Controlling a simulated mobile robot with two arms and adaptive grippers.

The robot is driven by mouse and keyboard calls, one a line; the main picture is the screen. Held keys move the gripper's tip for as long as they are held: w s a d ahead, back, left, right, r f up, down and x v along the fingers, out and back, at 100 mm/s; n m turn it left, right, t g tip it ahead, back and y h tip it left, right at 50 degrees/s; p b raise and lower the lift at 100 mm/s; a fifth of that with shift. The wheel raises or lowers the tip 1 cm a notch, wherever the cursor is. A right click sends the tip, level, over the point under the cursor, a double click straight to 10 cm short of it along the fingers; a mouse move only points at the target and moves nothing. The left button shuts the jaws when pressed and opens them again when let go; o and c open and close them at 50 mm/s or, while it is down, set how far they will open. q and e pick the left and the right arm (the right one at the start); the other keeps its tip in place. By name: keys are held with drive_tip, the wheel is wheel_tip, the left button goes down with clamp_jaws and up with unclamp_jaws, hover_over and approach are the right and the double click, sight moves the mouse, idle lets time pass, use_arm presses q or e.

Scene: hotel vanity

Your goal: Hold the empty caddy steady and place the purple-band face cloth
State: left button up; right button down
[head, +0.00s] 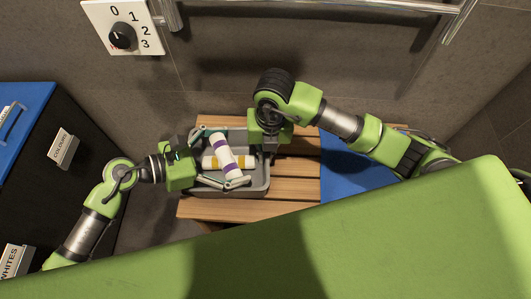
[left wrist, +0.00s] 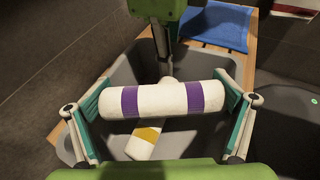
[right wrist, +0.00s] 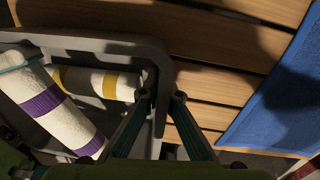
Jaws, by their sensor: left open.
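The grey caddy (head: 264,187) stands on the slatted wooden bench and is not empty. A white cloth roll with a yellow band (head: 208,162) lies in it. The white roll with purple bands (left wrist: 165,100) lies tilted across and above the yellow-band roll; whether they touch is unclear. My left gripper (left wrist: 163,92) is open, its fingers at the two ends of the purple-band roll. My right gripper (right wrist: 161,97) has its fingertips close together on both sides of the caddy's rim (right wrist: 120,47), shut on that wall.
The wooden bench (head: 295,190) has bare slats right of the caddy, then a blue cloth (head: 345,175). Dark bins with a blue lid (head: 30,100) stand at left. A dial panel (head: 123,27) and metal rail (head: 390,6) are on the wall behind.

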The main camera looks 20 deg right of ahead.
use_arm(q)
drive_tip(key=shift+s+a+f, duration=0.1)
drive_tip(key=shift+s+f, duration=0.1)
drive_tip(key=shift+f, duration=0.25)
drive_tip(key=shift+s+a+f, duration=0.1)
drive_tip(key=shift+s+f, duration=0.05)
drive_tip(key=shift+f, duration=0.25)
use_arm(e)
drive_tip(key=shift+a, duration=0.35)
use_arm(q)
drive_tip(key=shift+a+r, duration=0.1)
drive_tip(key=shift+a, duration=0.15)
use_arm(e)
drive_tip(key=shift+w+d+f, duration=0.15)
drive_tip(key=shift+w+d, duration=0.05)
drive_tip(key=shift+d, duration=0.1)
use_arm(q)
drive_tip(key=r+v, duration=0.1)
drive_tip(key=v, duration=1)
drive_tip(key=shift+w+r, duration=0.2)
drive_tip(key=shift+r, duration=0.2)
use_arm(e)
drive_tip(key=shift+s+a, duration=0.1)
drive_tip(key=c, duration=2.2)
unclamp_jaws()
